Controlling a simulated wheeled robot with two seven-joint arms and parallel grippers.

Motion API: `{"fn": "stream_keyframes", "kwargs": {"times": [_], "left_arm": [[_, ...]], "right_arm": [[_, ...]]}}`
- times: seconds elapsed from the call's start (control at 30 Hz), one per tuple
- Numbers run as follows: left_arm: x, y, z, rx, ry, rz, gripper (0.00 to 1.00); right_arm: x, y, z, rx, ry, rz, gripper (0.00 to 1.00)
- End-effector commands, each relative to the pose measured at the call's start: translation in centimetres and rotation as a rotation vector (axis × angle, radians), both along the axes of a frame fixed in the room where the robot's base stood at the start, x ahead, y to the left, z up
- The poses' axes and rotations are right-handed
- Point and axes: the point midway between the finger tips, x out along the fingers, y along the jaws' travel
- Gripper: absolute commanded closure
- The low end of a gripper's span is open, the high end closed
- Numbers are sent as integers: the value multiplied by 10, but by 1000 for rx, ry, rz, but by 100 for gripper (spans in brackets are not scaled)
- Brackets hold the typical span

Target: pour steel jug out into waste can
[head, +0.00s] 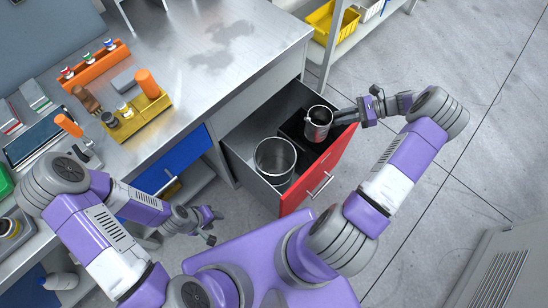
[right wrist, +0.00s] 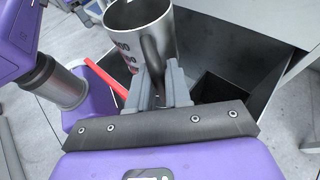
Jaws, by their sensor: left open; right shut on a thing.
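The steel jug (head: 317,130) is a small metal cup with dark marks, over the open drawer. It also shows in the right wrist view (right wrist: 132,45), roughly upright, mouth up; its contents cannot be seen. My right gripper (head: 346,116) is shut on its handle, and the handle sits between the fingers (right wrist: 158,90) in the wrist view. A wider, open-topped steel can (head: 272,175), likely the waste can, stands in the drawer, left of and below the jug in the head view. The jug is beside it, not over it. My left gripper (head: 207,222) is open and empty, left of the drawer.
The red-fronted drawer (head: 320,172) is pulled out from under the steel bench (head: 210,62). A black bin (head: 297,126) lies in the drawer beneath the jug. An orange rack (head: 97,66) and a yellow tool holder (head: 140,118) stand on the bench.

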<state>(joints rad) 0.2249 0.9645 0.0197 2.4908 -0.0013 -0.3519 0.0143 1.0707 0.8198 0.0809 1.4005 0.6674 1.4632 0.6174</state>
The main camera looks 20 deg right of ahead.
Motion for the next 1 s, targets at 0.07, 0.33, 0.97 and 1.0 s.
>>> {"fn": "stream_keyframes", "kwargs": {"times": [0.07,0.33,0.97,1.0], "left_arm": [[0,0,-21,0,0,0,57],[0,0,-51,0,0,0,57],[0,0,-54,0,0,0,57],[0,0,-54,0,0,0,57]], "right_arm": [[0,0,-24,1,0,0,100],[0,0,-63,-1,-1,-1,100],[1,2,-71,-12,6,-3,100],[1,3,-71,-21,8,-2,100]]}}
